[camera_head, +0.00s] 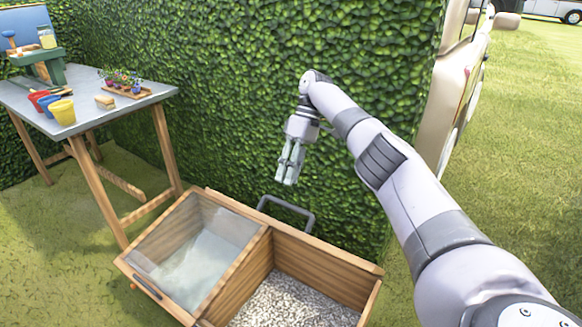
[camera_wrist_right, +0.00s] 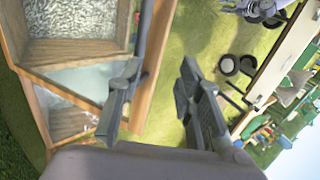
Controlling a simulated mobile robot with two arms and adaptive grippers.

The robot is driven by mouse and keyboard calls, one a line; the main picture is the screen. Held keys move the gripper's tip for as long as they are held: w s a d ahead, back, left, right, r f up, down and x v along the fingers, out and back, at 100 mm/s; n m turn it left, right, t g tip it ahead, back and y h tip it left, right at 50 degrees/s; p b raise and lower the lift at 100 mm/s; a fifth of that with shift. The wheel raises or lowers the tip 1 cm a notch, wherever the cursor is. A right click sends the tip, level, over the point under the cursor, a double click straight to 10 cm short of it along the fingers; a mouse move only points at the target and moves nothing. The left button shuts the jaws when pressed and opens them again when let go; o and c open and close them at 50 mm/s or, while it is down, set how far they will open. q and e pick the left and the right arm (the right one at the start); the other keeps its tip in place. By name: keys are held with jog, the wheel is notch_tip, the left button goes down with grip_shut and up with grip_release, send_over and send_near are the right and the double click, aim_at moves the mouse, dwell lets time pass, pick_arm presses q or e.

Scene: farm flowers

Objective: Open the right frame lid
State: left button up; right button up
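The wooden frame box (camera_head: 232,285) stands on the grass with two compartments. Its left compartment is covered by a glass lid (camera_head: 205,250) lying flat, with a dark handle (camera_head: 147,287) at the front. The right compartment is uncovered and shows grey gravel (camera_head: 290,305), also visible in the wrist view (camera_wrist_right: 75,48). A grey U-shaped bar (camera_head: 288,205) rises behind the box's back edge; I cannot tell whether it belongs to the right lid. My right gripper (camera_head: 288,168) hangs above and behind the box, fingers down. The wrist view shows its fingers (camera_wrist_right: 162,105) apart and empty. My left gripper is out of view.
A work table (camera_head: 90,95) at the left holds red, blue and yellow pots (camera_head: 62,112) and a flower tray (camera_head: 124,88). A hedge (camera_head: 230,80) stands close behind the gripper. A vehicle (camera_head: 455,90) is at the right. Open grass lies left of the box.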

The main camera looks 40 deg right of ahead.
jog(key=shift+r, duration=0.9)
